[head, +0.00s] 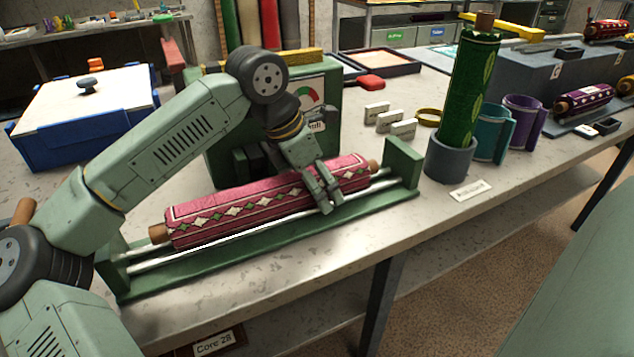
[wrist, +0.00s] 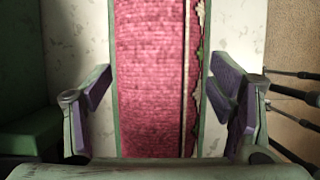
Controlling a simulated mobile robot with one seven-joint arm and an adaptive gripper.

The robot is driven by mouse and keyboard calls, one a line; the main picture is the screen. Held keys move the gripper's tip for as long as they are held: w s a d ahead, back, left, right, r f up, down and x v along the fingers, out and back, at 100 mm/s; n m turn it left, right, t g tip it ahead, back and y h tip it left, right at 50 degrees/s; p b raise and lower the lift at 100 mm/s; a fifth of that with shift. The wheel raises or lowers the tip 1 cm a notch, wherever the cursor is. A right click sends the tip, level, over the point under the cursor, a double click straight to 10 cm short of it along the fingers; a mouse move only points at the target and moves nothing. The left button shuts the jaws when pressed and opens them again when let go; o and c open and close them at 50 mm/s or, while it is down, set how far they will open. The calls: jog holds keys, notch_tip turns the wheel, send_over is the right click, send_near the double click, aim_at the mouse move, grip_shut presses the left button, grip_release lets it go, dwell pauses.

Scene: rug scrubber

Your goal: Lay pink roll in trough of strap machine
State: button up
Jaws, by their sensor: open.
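The pink roll (head: 225,214), patterned with diamonds and with wooden core ends, lies lengthwise over the pale rails of the green trough (head: 270,246) of the strap machine (head: 222,165). My gripper (head: 326,190) is at the right part of the roll, reaching down from above. In the wrist view the pink roll (wrist: 150,85) runs between the two spread fingers of my gripper (wrist: 160,100), with visible gaps on both sides. The fingers' purple pads do not touch it there. My arm hides part of the machine.
A green roll (head: 472,90) stands upright in a grey cup (head: 450,160). A teal cup (head: 490,135) and a purple cup (head: 522,125) stand beside it. A blue box with a white lid (head: 88,100) is at left. The bench is fairly clear in front of the trough.

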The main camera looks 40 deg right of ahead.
jog(key=b+v, duration=0.1)
jog(key=v, duration=1.1)
jog(key=shift+w+a+b, duration=0.1)
jog(key=shift+b, duration=0.25)
